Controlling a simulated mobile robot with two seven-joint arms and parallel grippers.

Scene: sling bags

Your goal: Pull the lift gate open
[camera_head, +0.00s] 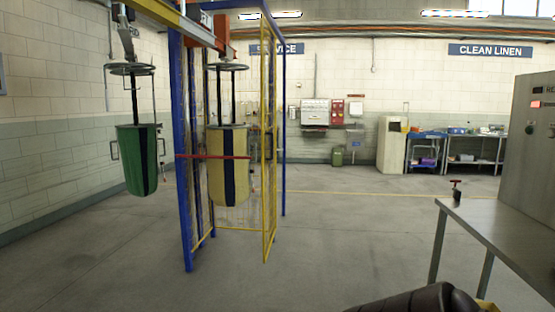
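The lift gate (264,215) is a tall yellow-framed mesh panel beside a blue post frame (184,200), left of the middle. It appears to stand at an angle to the frame; how far it is open is hard to tell. A red bar (212,157) crosses the front of the frame at mid height. A cream bag with a dark stripe (215,185) hangs behind that bar. Neither of my grippers is in view. A dark rounded part at the bottom right looks like my own arm, well away from the gate.
A green bag (133,160) hangs from the overhead rail (180,20) to the left. A steel table (485,225) and a grey cabinet (530,150) stand at the right. The floor between gate and table is clear. Shelves (470,150) line the back.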

